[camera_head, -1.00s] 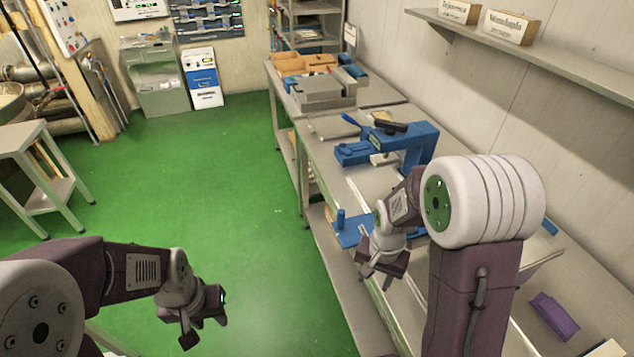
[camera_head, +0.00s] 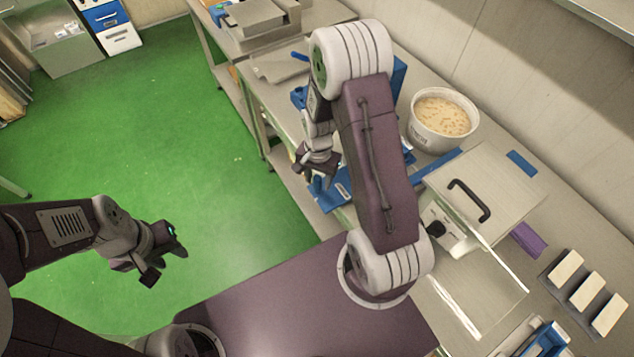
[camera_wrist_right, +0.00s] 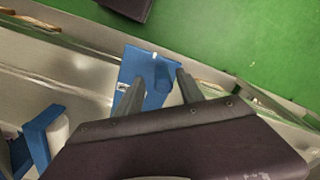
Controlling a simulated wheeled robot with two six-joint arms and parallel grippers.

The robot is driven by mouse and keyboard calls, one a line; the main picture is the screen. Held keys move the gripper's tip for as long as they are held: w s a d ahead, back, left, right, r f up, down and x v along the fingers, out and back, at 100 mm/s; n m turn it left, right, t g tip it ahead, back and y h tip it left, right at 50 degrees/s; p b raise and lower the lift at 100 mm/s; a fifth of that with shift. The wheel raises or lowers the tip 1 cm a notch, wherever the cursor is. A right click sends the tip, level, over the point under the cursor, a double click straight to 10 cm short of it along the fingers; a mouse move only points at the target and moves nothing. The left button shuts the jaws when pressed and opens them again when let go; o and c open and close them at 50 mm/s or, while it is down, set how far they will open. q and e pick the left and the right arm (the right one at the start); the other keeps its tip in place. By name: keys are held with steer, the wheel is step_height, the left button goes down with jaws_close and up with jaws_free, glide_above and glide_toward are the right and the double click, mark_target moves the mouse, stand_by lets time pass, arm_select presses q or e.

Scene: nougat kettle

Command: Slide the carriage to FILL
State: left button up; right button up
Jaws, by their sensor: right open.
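The carriage appears to be the blue plate (camera_head: 338,190) at the bench's front edge, partly covered by my right arm. In the right wrist view, the blue plate (camera_wrist_right: 132,68) carries an upright blue peg (camera_wrist_right: 162,76) and a small white label, too small to read. My right gripper (camera_head: 312,168) is open, above the plate's left end. In the wrist view its fingers stand either side of the peg, apart from it as far as I can see. No FILL marking is legible. My left gripper (camera_head: 162,258) hangs empty over the floor, its fingers apart.
A white pot (camera_head: 425,134) of pale, lumpy mass stands on the bench. Beside it is a metal-lidded box with a black handle (camera_head: 470,200). A purple block (camera_head: 527,240) and a rack of pale bars (camera_head: 566,267) lie further right. The green floor (camera_head: 150,160) is clear on the left.

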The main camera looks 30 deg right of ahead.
steer(key=f, duration=0.4)
steer(key=shift+w+f, duration=0.25)
steer(key=shift+w, duration=0.15)
steer(key=shift+s+r, duration=0.1)
steer(key=shift+s, duration=0.1)
jaws_close()
stand_by(0.8)
